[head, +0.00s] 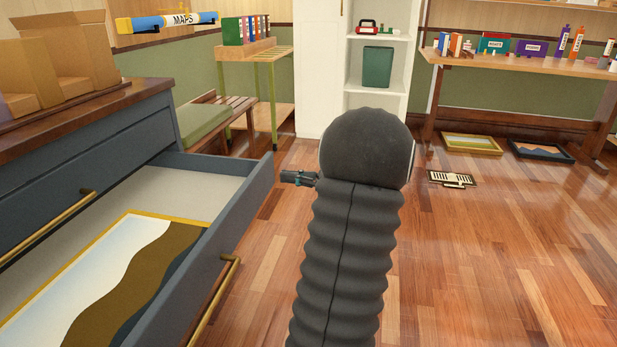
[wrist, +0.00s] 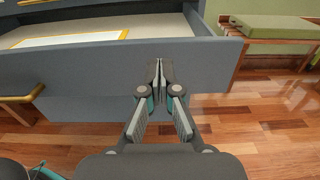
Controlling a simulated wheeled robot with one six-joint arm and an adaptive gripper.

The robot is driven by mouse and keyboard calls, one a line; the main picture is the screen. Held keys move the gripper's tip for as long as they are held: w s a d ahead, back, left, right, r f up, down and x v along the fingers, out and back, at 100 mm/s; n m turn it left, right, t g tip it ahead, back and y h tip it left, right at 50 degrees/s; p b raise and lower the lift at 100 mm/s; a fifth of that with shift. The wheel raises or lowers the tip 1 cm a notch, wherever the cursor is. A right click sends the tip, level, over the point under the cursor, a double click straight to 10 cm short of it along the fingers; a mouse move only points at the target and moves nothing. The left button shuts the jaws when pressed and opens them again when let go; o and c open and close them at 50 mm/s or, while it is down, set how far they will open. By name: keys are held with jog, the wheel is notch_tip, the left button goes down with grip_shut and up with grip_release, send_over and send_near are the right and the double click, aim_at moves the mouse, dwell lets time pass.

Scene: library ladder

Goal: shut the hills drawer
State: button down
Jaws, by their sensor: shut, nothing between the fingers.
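The hills drawer (head: 258,190) is pulled out of the dark blue cabinet (head: 150,118) at the left of the head view. A gold-framed hills picture (head: 150,250) lies flat inside it, and a brass handle (head: 222,290) is on its front. In the wrist view the drawer front (wrist: 90,70) spans the picture, with part of the handle (wrist: 22,99) at the left. My gripper (wrist: 160,64) is shut and empty, its tips before the right part of the drawer front; I cannot tell if they touch. In the head view my gripper (head: 285,177) is partly hidden by my arm.
A slatted bench with a green cushion (head: 195,128) stands beyond the drawer. Two framed pictures and a small cream-and-black item (head: 452,178) lie on the floor, near the table (head: 520,65) at the back right. The wooden floor (head: 500,260) is clear at the right.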

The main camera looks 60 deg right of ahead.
aim_at(258, 173)
jog(key=x, duration=0.5)
jog(key=shift+w+p, duration=0.2)
jog(key=shift+p, duration=0.15)
jog(key=shift+w+a, duration=0.1)
